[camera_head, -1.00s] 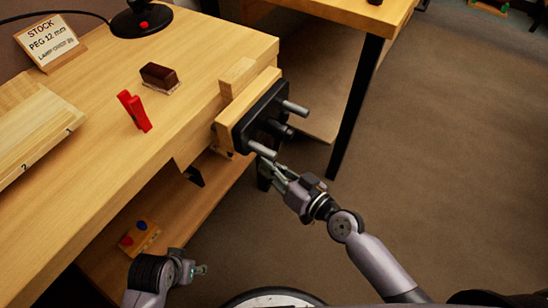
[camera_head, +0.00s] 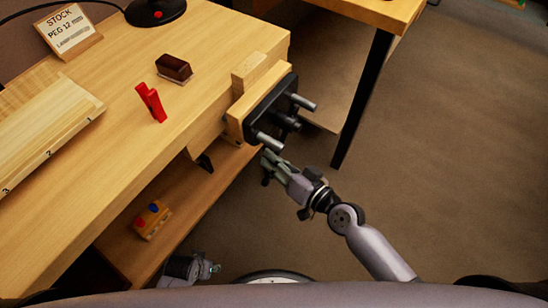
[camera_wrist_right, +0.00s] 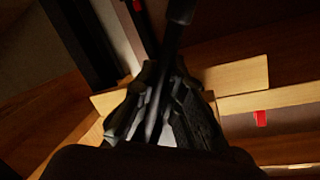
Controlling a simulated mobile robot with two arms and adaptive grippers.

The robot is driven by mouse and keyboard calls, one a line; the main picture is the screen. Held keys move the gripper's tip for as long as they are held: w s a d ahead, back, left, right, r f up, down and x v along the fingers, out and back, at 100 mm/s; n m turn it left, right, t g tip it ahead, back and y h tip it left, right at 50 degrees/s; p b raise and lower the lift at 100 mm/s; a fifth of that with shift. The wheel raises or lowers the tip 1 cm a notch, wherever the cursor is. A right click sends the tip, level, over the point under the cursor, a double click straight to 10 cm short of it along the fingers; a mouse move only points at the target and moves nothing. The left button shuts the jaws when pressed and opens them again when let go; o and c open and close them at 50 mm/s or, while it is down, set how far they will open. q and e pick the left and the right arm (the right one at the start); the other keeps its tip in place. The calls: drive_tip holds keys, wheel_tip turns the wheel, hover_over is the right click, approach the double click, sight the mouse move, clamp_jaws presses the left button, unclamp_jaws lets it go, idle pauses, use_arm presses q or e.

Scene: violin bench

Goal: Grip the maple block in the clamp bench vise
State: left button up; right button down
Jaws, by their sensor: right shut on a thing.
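The bench vise (camera_head: 270,106) is mounted on the bench end, with a dark front plate, a wooden jaw and metal rods sticking out. The pale maple block (camera_head: 248,70) stands upright between the wooden jaw and the bench edge; I cannot tell whether the jaw presses on it. My right gripper (camera_head: 270,162) is just below the vise's near rod. In the right wrist view its fingers (camera_wrist_right: 155,105) are shut around a dark bar (camera_wrist_right: 172,45), apparently the vise handle. My left gripper (camera_head: 210,268) is low in the picture, away from the vise, its fingers too small to read.
On the bench are a red clamp-like object (camera_head: 151,102), a dark brown block (camera_head: 174,68), a numbered wooden rack (camera_head: 45,130) and a stock sign (camera_head: 68,30). A small wooden piece with coloured knobs (camera_head: 152,220) lies on the lower shelf. Open floor lies to the right.

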drive_tip(key=shift+d+f, duration=0.1)
drive_tip(key=c, duration=1.7)
unclamp_jaws()
drive_tip(key=shift+o, duration=0.2)
drive_tip(key=shift+s, duration=0.1)
drive_tip(key=v, duration=1.2)
drive_tip(key=shift+c, duration=0.5)
